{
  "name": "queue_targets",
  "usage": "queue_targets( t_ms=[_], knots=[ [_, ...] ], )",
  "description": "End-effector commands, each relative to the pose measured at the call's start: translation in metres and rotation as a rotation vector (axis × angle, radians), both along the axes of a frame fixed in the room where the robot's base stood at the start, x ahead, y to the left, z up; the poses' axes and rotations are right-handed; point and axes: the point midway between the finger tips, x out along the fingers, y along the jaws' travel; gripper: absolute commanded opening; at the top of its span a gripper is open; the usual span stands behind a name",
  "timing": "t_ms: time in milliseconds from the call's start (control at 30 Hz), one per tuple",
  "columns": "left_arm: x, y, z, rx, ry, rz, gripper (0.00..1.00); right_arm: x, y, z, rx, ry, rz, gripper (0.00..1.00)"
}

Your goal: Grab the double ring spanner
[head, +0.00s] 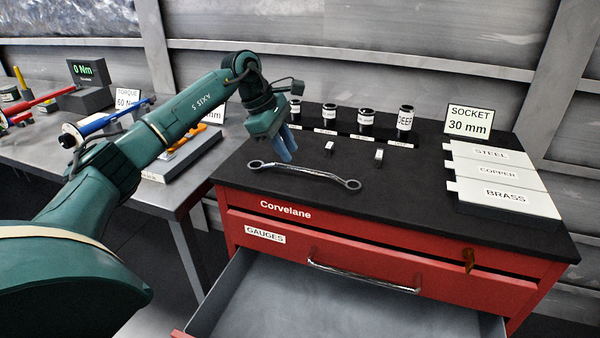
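The double ring spanner (305,172) is a silver bar with a ring at each end. It lies on the black top of the red cabinet, near its front left edge. My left gripper (285,155) points down just behind and above the left half of the spanner. Its blue-grey fingers appear apart from the spanner, with nothing visible between them. The fingers overlap at this angle, so their opening is unclear. My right gripper is not in view.
Several sockets (366,118) stand along the back of the cabinet top (420,185), with two small metal pieces in front. Labelled plates (503,171) lie at right beside a "SOCKET 30 mm" sign (469,121). An open, seemingly empty drawer (330,300) juts out below. A tool bench (190,190) stands left.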

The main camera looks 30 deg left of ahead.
Motion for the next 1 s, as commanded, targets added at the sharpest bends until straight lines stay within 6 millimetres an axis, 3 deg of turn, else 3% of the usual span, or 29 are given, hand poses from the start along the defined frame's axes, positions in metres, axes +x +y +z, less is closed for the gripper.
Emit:
queue_targets(
  t_ms=[167, 433, 733, 1000],
  knots=[
    [0.002, -0.006, -0.011, -0.001, 0.003, -0.001, 0.23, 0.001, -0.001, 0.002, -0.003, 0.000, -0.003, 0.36],
    [0.011, -0.022, -0.045, -0.003, 0.003, -0.001, 0.23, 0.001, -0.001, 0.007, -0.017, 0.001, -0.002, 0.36],
    [0.012, -0.024, -0.050, -0.001, 0.000, 0.001, 0.23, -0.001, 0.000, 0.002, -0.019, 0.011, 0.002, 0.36],
    [0.012, -0.024, -0.050, -0.001, 0.000, 0.001, 0.02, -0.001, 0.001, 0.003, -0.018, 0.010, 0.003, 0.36]
  ],
)
